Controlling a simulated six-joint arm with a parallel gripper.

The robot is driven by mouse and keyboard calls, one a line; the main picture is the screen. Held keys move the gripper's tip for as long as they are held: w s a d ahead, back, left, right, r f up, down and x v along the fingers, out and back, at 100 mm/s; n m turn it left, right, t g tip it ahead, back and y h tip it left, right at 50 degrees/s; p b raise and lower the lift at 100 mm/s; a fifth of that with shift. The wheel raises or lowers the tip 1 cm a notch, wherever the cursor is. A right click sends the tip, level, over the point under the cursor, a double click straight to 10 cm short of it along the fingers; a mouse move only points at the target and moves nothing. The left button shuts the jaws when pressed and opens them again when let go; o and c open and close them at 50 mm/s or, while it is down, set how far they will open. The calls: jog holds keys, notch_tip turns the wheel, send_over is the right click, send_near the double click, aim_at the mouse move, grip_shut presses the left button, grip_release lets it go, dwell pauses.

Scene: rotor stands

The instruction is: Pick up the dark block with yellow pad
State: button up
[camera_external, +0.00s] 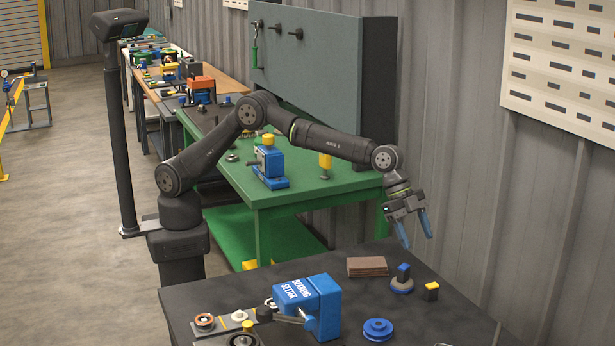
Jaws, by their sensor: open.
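The dark block with a yellow pad (431,292) stands upright on the dark tabletop (455,325), near its right side. The yellow pad is on its top. My gripper (416,236) is above and behind the block in the picture, raised clear of the table. Its two blue fingers are spread apart with nothing between them.
A blue spool (377,330), a brown stack (367,266) and a blue bearing setter (308,305) are also on the table. A wall (470,130) runs behind.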

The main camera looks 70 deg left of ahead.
send_near(431, 284)
jog(key=s+x, duration=0.1)
jog(key=x, duration=0.7)
jog(key=shift+w+r, duration=0.1)
jog(key=shift+w, duration=0.25)
jog(key=shift+w+d+f, duration=0.15)
jog(key=shift+d+f, duration=0.2)
jog(key=shift+f, duration=0.2)
jog(key=c, duration=1.1)
